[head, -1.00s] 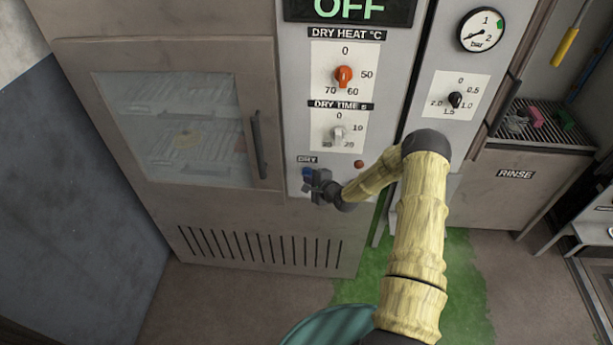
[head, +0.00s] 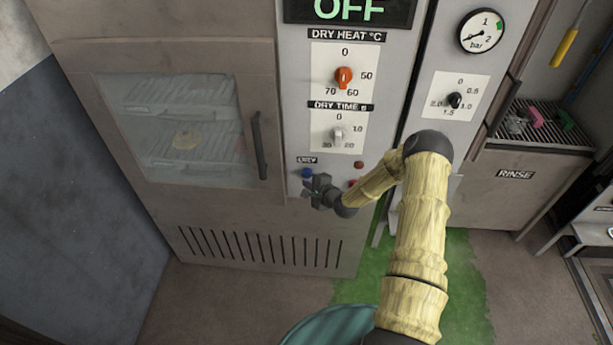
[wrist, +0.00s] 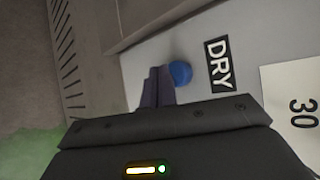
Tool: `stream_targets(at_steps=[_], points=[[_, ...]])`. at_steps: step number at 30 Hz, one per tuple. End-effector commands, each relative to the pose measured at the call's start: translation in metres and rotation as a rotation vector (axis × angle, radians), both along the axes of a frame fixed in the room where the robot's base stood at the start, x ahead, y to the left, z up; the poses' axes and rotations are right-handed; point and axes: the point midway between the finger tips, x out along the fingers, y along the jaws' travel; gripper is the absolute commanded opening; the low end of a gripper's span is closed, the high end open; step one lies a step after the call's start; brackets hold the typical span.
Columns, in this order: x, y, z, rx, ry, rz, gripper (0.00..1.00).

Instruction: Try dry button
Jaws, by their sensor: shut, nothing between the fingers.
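The blue dry button (head: 307,173) sits under the DRY label on the drying cabinet's control panel. It also shows in the wrist view (wrist: 180,73), round and blue, beside the DRY label (wrist: 217,64). My gripper (head: 312,190) is shut and empty, just below and right of the button in the head view. In the wrist view the closed fingers (wrist: 157,88) end next to the button; I cannot tell whether they touch it. The display above (head: 349,9) reads OFF.
The orange heat knob (head: 343,77) and the pale time knob (head: 338,134) are above. A small red-brown light (head: 359,165) and a red button (head: 352,183) are right of my gripper. The cabinet door handle (head: 259,145) stands out to the left.

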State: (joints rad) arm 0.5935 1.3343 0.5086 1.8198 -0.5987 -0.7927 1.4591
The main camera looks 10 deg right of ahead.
Motion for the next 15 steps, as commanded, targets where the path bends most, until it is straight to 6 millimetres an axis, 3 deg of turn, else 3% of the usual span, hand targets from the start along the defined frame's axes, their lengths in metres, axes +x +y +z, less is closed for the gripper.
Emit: stream_targets(at_steps=[15], points=[[-0.037,0.012,0.000,0.002,0.002,0.001,0.00]])
